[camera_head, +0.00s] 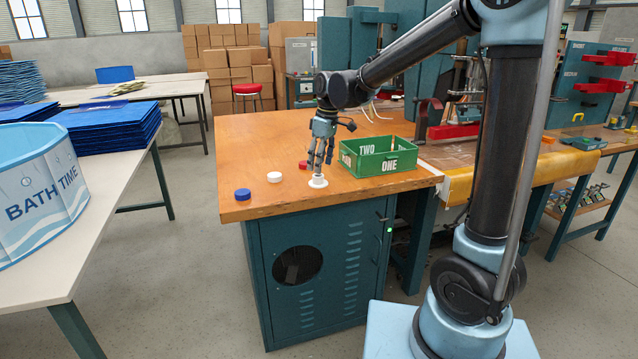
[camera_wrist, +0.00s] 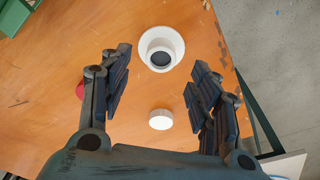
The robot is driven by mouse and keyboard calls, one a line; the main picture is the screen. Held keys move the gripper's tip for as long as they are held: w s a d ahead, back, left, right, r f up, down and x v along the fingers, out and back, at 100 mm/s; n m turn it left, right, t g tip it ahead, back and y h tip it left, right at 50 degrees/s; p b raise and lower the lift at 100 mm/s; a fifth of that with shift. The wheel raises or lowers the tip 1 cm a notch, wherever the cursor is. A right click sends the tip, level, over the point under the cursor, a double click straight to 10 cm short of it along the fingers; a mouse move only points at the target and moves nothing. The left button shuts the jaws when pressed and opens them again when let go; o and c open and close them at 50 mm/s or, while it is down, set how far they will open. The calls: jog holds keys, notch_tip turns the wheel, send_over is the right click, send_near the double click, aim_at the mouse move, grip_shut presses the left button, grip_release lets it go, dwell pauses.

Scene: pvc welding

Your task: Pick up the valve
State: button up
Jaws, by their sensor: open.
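A white round piece with a wide flange and a dark round opening, which may be the valve, stands on the wooden table near its front edge (camera_head: 318,183); it also shows in the wrist view (camera_wrist: 151,36). My gripper (camera_head: 320,158) is open and empty, pointing down above the table close to this piece. In the wrist view the fingers (camera_wrist: 160,82) are spread wide, and the flanged piece lies just beyond the fingertips in the picture. A plain white disc (camera_wrist: 160,119) shows lower between the fingers; it lies left of my gripper in the head view (camera_head: 274,177).
A blue disc (camera_head: 242,194) and a red disc (camera_head: 303,164) lie on the wooden table (camera_head: 235,150). A green crate (camera_head: 372,162) marked ONE and TWO stands just right of my gripper. The table's back left is clear.

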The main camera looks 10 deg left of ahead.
aim_at(319, 175)
jog(key=shift+a+f, duration=0.2)
jog(key=shift+f, duration=2.3)
jog(key=c, duration=1)
